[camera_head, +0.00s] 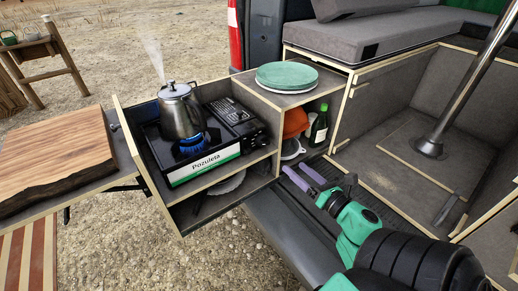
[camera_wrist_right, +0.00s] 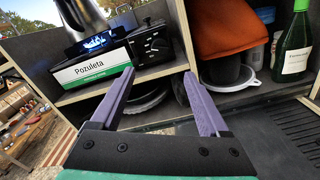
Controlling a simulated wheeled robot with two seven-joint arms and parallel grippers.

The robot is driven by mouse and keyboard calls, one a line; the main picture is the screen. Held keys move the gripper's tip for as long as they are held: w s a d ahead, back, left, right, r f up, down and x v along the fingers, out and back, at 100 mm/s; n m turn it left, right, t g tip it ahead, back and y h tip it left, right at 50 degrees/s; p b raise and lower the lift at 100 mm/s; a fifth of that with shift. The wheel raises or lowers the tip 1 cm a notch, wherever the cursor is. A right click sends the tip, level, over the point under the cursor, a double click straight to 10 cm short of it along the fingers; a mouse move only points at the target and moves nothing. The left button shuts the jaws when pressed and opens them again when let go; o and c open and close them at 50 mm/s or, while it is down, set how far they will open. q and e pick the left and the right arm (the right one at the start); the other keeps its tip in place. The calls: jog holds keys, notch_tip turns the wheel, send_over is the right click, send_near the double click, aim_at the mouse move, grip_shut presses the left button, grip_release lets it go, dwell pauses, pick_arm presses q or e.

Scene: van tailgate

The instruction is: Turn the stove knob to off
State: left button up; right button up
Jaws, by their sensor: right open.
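The camping stove (camera_head: 202,165) sits in the pull-out drawer box, with a white and green "Pozuleta" front label. A blue flame (camera_head: 188,147) burns under a steaming steel kettle (camera_head: 180,112). The black control panel is right of the label; its dark knob (camera_wrist_right: 153,45) shows in the right wrist view, but its exact angle is hard to tell. My right gripper (camera_head: 297,177) is open and empty, to the right of and below the stove. In the right wrist view its purple fingers (camera_wrist_right: 158,78) point toward the shelf below the knob, apart from it. My left gripper is out of view.
Green plates (camera_head: 287,76) lie on top of the box. A green bottle (camera_head: 319,128) and an orange item (camera_head: 295,121) stand in the compartment right of the stove. A wooden board (camera_head: 54,155) is at left. The shelf edge runs below the stove.

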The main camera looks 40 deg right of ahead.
aim_at(267, 144)
jog(key=w+p, duration=0.2)
jog(key=w, duration=1.2)
jog(key=shift+d, duration=0.15)
grip_shut()
